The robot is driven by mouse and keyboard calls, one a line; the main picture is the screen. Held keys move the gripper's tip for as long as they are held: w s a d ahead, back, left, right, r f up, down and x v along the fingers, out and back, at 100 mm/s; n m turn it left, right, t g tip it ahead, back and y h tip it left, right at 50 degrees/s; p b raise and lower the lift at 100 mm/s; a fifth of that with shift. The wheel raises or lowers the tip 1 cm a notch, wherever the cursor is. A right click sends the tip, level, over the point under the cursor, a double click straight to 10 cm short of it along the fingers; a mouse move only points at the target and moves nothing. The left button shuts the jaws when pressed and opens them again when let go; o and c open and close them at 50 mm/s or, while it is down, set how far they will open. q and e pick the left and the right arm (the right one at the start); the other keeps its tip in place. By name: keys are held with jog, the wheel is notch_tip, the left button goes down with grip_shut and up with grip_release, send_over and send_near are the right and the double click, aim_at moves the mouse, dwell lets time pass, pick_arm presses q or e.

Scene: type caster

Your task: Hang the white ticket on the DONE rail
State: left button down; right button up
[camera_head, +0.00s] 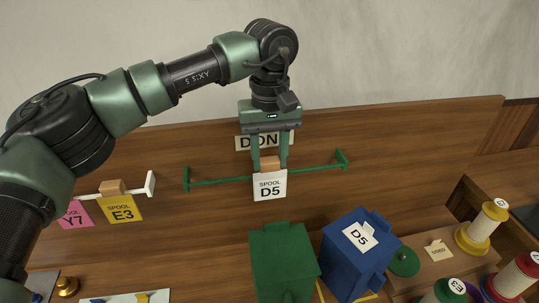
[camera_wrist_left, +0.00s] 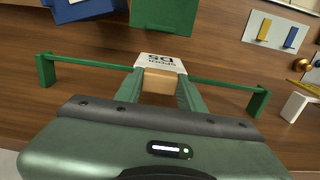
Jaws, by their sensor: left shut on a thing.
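The white ticket marked SPOOL D5 (camera_head: 270,186) hangs upright below a wooden block-like clip (camera_head: 269,163) at the middle of the green rail (camera_head: 220,181). My left gripper (camera_head: 270,158) points down and is shut on the ticket's clip. The DONE sign (camera_head: 243,142) is on the wooden board behind, partly covered by the gripper. In the left wrist view the ticket (camera_wrist_left: 160,62) and clip (camera_wrist_left: 158,82) sit between the fingers, in line with the rail (camera_wrist_left: 95,62). I cannot tell whether the clip rests on the rail. My right gripper is not in view.
A white rail (camera_head: 150,184) at left holds a yellow E3 ticket (camera_head: 122,209) and a pink Y7 ticket (camera_head: 74,215). Below stand a green box (camera_head: 283,262) and a blue box (camera_head: 352,268) with a D5 label. Thread spools (camera_head: 482,228) stand at right.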

pick_arm(q)
jog(key=shift+f+b, duration=0.4)
jog(key=shift+f, duration=0.3)
jog(key=c, duration=0.8)
grip_release()
jog(key=shift+r, duration=0.15)
jog(key=shift+r+p, duration=2.25)
jog(key=shift+r, duration=0.7)
jog(key=shift+f, duration=0.1)
